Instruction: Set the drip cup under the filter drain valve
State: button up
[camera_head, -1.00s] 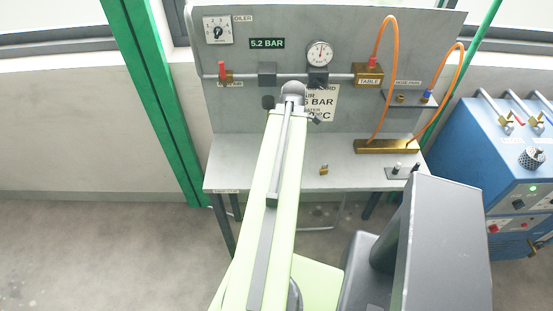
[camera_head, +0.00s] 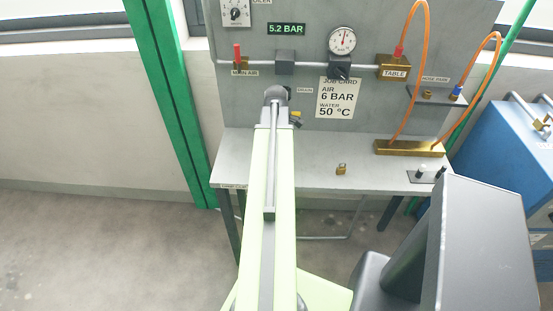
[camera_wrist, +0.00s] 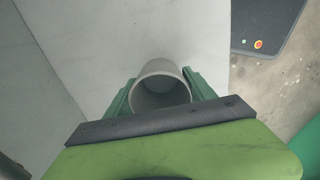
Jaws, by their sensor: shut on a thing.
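In the wrist view my gripper (camera_wrist: 160,80) is shut on a grey round cup (camera_wrist: 161,70), its open mouth showing between the green fingers. In the head view my arm's end (camera_head: 277,95) is in front of the grey panel, below a dark block (camera_head: 285,62) on the air pipe, which looks like the filter. A small DRAIN label (camera_head: 305,90) is just right of the arm's end. The drain valve itself cannot be made out.
A bench shelf (camera_head: 265,172) runs below the panel, with a small brass padlock-like piece (camera_head: 341,169) and a brass manifold (camera_head: 409,148) with orange hoses. A red-handled valve (camera_head: 237,55), a gauge (camera_head: 342,40) and a job card (camera_head: 337,98) are on the panel. A blue machine (camera_head: 510,150) stands right.

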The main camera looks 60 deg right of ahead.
jog(key=shift+f, duration=0.45)
jog(key=o, duration=1.4)
notch_tip(320, 180, up, 12)
jog(key=p, duration=1.2)
